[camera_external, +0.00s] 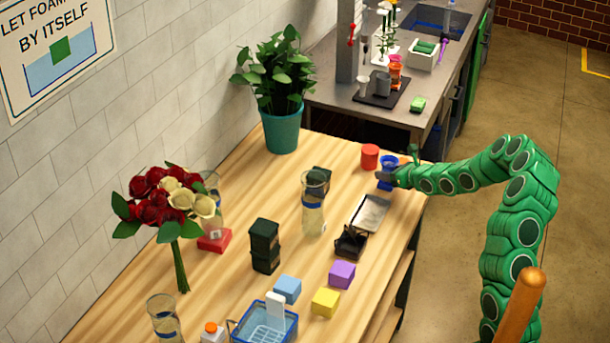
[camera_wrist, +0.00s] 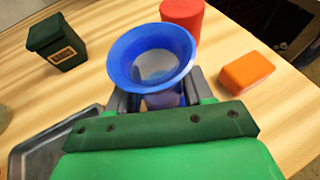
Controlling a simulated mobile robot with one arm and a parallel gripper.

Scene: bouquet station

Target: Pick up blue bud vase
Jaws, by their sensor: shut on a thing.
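The blue bud vase (camera_wrist: 150,62) has a flared round mouth and stands upright between my gripper's fingers in the wrist view. It also shows in the external view (camera_external: 389,163), near the table's right edge, with its lower part hidden by the gripper. My gripper (camera_wrist: 151,100) is shut on the vase below its flared rim. In the external view my gripper (camera_external: 386,177) reaches in from the right, low over the table. I cannot tell whether the vase's base touches the table.
A red cylinder (camera_wrist: 182,14) stands just behind the vase, and an orange block (camera_wrist: 247,73) lies to its right. A dark green box (camera_wrist: 56,42) is at the left. A grey metal tray (camera_external: 370,213) lies on the wooden table (camera_external: 235,262) close by.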

